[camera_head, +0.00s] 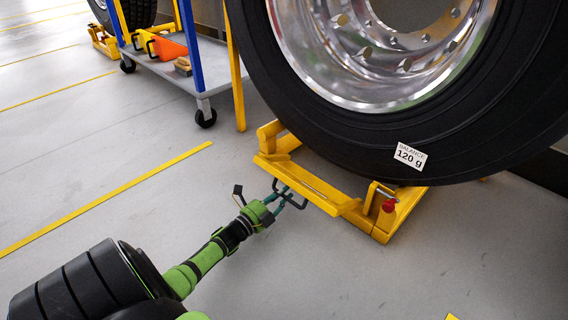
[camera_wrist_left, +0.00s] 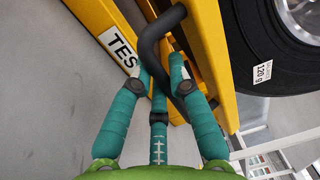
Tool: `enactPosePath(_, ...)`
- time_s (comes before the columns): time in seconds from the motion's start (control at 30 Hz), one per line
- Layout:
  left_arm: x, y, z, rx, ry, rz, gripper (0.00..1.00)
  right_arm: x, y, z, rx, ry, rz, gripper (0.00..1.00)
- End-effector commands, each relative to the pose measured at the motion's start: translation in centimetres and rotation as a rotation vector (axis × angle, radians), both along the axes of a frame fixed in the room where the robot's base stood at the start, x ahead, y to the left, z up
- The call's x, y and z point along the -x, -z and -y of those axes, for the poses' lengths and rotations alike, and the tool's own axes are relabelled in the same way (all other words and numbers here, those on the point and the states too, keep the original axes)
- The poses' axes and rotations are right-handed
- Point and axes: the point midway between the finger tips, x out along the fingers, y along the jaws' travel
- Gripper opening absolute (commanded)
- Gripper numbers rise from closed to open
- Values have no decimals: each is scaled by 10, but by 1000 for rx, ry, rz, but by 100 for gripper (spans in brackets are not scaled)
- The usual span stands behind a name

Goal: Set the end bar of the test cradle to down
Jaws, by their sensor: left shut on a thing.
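The yellow test cradle (camera_head: 399,217) stands on the floor under a large wheel. Its end bar (camera_head: 318,190) runs along the near side, low in front of the tyre. A dark bent handle (camera_wrist_left: 149,47) sticks out from the bar, beside a white label (camera_wrist_left: 122,48) reading "TES", the rest hidden. My left gripper (camera_head: 284,196) is shut on this handle, and its teal fingers close around it in the left wrist view (camera_wrist_left: 162,72). A red knob (camera_head: 389,206) sits at the cradle's right end. I cannot tell the bar's exact angle. My right gripper is not in view.
The big tyre (camera_head: 345,135) with a "BALANCE 120 g" label (camera_head: 410,156) rises just behind the bar. A grey cart (camera_head: 190,85) with blue posts and a yellow post (camera_head: 236,75) stand at the back left. The floor left of the cradle is clear.

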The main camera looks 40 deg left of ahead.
Motion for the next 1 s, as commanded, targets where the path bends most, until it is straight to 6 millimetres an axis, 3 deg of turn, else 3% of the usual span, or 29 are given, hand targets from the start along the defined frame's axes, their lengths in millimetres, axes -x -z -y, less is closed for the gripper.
enactPosePath(0.27, -4, -2, -1, -4, -4, -1, 0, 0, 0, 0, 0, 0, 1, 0)
enactPosePath(0.3, -4, -2, -1, -4, -4, -1, 22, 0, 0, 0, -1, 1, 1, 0)
enactPosePath(0.37, -3, -1, -1, -3, -4, -2, 44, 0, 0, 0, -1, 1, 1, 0)
enactPosePath(0.77, -2, -3, -1, -2, -2, 0, 44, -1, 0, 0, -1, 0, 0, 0)
enactPosePath(1.0, -2, -29, 0, -4, 1, 4, 44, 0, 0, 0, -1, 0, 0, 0)
